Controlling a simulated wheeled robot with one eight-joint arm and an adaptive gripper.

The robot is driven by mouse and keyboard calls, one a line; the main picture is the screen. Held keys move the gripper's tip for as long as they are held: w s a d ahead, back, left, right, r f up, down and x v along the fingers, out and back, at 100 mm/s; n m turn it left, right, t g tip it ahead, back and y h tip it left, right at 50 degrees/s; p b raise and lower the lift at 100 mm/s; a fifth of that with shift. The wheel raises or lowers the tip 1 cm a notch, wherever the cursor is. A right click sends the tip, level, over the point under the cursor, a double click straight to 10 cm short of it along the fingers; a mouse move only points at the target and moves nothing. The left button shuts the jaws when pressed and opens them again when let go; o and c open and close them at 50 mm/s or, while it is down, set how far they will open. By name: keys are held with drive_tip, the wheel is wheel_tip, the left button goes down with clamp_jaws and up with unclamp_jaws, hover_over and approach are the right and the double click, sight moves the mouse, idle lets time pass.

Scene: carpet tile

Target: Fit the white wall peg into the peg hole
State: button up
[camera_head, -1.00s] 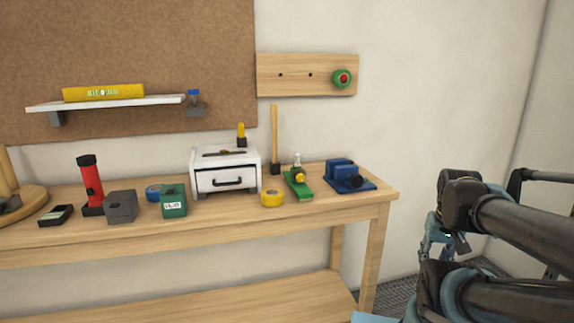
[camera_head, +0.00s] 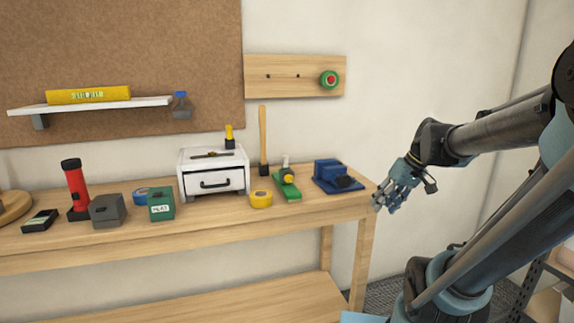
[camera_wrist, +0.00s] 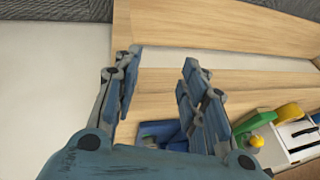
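The wooden peg board (camera_head: 255,88) is on the wall above the bench, with two small dark holes, one at the left (camera_head: 268,76) and one near the middle (camera_head: 297,76). A red-and-green round item (camera_head: 329,80) hangs at its right end. I cannot make out a white wall peg in either view. My gripper (camera_head: 386,203) is by the bench's right end, low and to the right of the board. In the wrist view my gripper (camera_wrist: 162,70) has its fingers apart, with nothing between them.
The workbench (camera_head: 300,214) holds a blue vise (camera_head: 329,171), green tool (camera_head: 287,188), yellow tape (camera_head: 261,199), white drawer box (camera_head: 212,183), mallet (camera_head: 263,140), green box (camera_head: 161,205), grey box (camera_head: 107,210) and red flashlight (camera_head: 76,186). A shelf (camera_head: 90,106) is at left. Wall right of the board is bare.

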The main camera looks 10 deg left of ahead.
drive_tip(key=w+a+r+n+y, duration=0.2)
drive_tip(key=w+a+r, duration=0.1)
drive_tip(key=w, duration=0.3)
drive_tip(key=w+a+r+n+y, duration=0.1)
drive_tip(key=w+a+r+n, duration=0.1)
drive_tip(key=w, duration=0.4)
drive_tip(key=w+a+r+n+y, duration=0.2)
drive_tip(key=w+a+r+n, duration=0.1)
drive_tip(key=w+a+r, duration=0.1)
drive_tip(key=shift+w+a+g+y, duration=0.3)
drive_tip(key=shift+w+a, duration=0.35)
drive_tip(key=shift+w, duration=0.35)
drive_tip(key=w+a+n+g+y, duration=0.1)
drive_tip(key=w+a+n+y, duration=0.15)
drive_tip(key=w+a, duration=0.2)
drive_tip(key=n+g+y, duration=0.1)
drive_tip(key=n+g, duration=0.2)
drive_tip(key=n, duration=0.2)
approach(286, 158)
drive_tip(key=x, duration=0.3)
drive_tip(key=w+x, duration=0.1)
drive_tip(key=x, duration=0.6)
drive_tip(key=shift+w+a+f, duration=0.15)
drive_tip(key=shift+a+f, duration=0.05)
drive_tip(key=shift+f, duration=0.3)
drive_tip(key=shift+c, duration=0.6)
drive_tip(key=c, duration=0.7)
